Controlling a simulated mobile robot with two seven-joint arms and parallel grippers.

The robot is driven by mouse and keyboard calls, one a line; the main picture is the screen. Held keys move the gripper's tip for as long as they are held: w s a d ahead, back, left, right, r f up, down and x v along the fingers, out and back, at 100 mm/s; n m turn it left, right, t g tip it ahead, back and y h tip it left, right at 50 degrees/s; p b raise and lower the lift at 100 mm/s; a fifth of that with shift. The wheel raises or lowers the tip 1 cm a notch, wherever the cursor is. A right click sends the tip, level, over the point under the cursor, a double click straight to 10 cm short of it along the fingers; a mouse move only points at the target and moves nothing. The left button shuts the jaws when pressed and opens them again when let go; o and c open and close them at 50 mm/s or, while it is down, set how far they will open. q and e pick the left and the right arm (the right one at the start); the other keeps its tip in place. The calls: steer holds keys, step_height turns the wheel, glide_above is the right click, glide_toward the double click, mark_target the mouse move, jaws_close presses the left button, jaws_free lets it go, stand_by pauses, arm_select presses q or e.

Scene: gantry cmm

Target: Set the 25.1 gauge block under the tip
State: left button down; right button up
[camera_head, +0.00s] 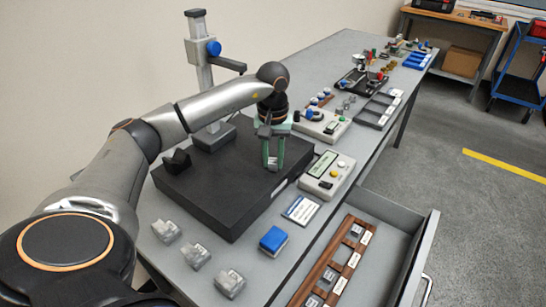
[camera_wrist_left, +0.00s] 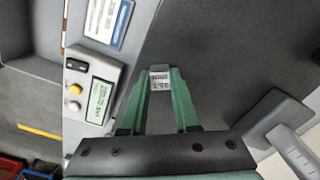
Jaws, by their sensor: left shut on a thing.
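My left gripper (camera_head: 273,168) has green fingers and is shut on a small grey gauge block (camera_wrist_left: 160,80), low over the black granite plate (camera_head: 215,205). The block shows between the fingertips in the wrist view; its label is too small to read surely. I cannot tell whether it touches the plate. A grey measuring stand (camera_head: 203,85) with a blue knob rises at the plate's back edge, its arm reaching right. Its tip is hidden behind my left arm. My right gripper is not in view.
A readout box (camera_head: 328,172) stands right of the plate, with a card (camera_head: 300,210) and a blue block (camera_head: 273,241) in front. Several clear cases (camera_head: 198,255) lie at the front. An open drawer (camera_head: 390,250) holds a wooden rack (camera_head: 322,262) with blocks. A dark V-shaped block (camera_head: 176,160) sits on the plate.

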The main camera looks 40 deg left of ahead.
mark_target(273, 161)
arm_select(q)
steer(key=shift+f, duration=0.25)
stand_by(0.3)
steer(key=c, duration=0.6)
jaws_free()
steer(key=shift+o, duration=0.5)
steer(key=o, duration=0.3)
steer(key=shift+r, duration=0.15)
steer(key=shift+r+p, duration=2.85)
steer(key=shift+r, duration=0.6)
